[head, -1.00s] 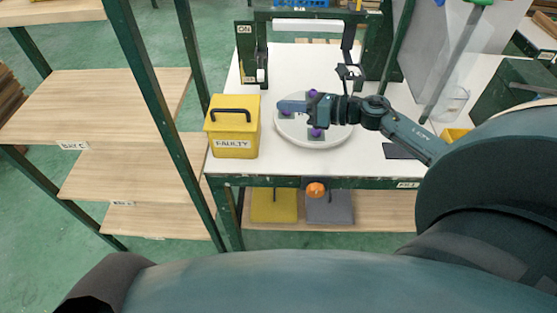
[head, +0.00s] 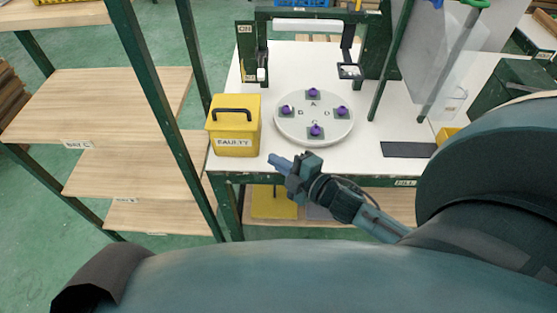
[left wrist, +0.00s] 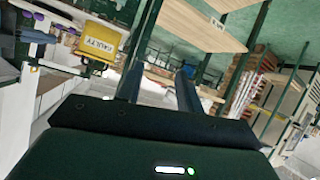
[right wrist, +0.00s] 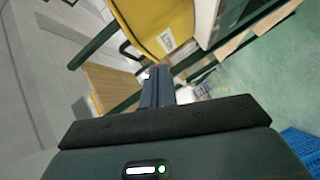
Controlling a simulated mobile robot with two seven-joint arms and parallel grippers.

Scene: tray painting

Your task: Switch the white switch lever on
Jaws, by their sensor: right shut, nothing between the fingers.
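The white switch lever (head: 261,74) is a small white piece low on the dark green post (head: 246,52) with the ON label, at the back left of the white table. It is too small to tell its position for sure. My right gripper (head: 278,162) is shut and empty at the table's front edge, well in front of the lever. Its closed fingers also show in the right wrist view (right wrist: 157,86). My left gripper (left wrist: 158,80) shows only in the left wrist view, its fingers apart with nothing between them, away from the lever.
A yellow FAULTY box (head: 233,128) stands at the table's front left. A round white turntable (head: 315,138) holds several purple-knobbed pieces. A dark flat pad (head: 408,149) lies at the right. A green-framed wooden shelf (head: 90,95) stands left of the table.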

